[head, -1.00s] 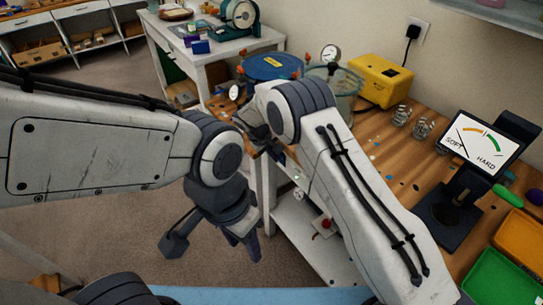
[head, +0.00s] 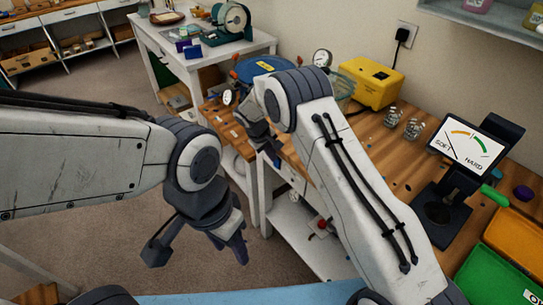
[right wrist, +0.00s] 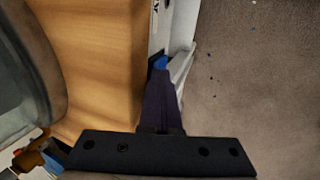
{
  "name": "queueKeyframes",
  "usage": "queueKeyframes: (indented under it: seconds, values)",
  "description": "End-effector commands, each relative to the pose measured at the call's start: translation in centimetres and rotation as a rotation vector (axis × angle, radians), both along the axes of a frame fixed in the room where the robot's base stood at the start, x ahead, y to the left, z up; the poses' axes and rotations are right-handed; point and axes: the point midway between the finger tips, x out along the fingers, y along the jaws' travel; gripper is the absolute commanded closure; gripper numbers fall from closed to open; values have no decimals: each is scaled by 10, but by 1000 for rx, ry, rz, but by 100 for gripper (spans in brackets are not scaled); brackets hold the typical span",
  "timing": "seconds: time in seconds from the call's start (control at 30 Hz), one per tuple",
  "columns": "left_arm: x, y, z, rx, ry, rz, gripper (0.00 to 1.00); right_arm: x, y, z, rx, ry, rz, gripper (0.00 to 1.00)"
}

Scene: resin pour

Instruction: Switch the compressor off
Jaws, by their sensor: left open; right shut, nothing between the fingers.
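A yellow box (head: 370,83) with a dark slot on top stands at the back of the wooden bench, near a wall plug. It may be the compressor; no label is readable. A small red knob (head: 322,224) shows below the bench top, partly hidden by my right arm. My right gripper (head: 268,150) is shut and empty at the bench's left edge, away from both. The right wrist view shows its closed dark fingers (right wrist: 161,85) over that edge, beside a small blue spot. My left gripper (head: 199,252) is open and empty, pointing down over the floor.
A blue-lidded pot (head: 258,66) with gauges stands behind my right gripper. My right arm partly hides a clear vessel. A SOFT-HARD meter (head: 465,143), glass jars (head: 413,128), and orange (head: 515,238) and green (head: 497,277) trays occupy the bench's right. Floor is open left of the bench.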

Motion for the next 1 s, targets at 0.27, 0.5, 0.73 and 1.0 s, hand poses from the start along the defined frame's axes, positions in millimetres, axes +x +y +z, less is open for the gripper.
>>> queueKeyframes:
  seconds: [0.27, 0.5, 0.73, 1.0]
  values:
    - [0, 0, 0, 0, 0, 0, 50, -2, 4, 1, 1, -1, 0, 100]
    - [0, 0, -3, 0, 0, 0, 50, -16, 28, 8, 1, -2, -9, 100]
    - [0, 0, -12, 0, 0, 0, 50, -20, 36, 63, 3, -5, -11, 100]
    - [0, 0, -16, 0, 0, 0, 50, -25, 41, 98, 1, -1, -10, 100]
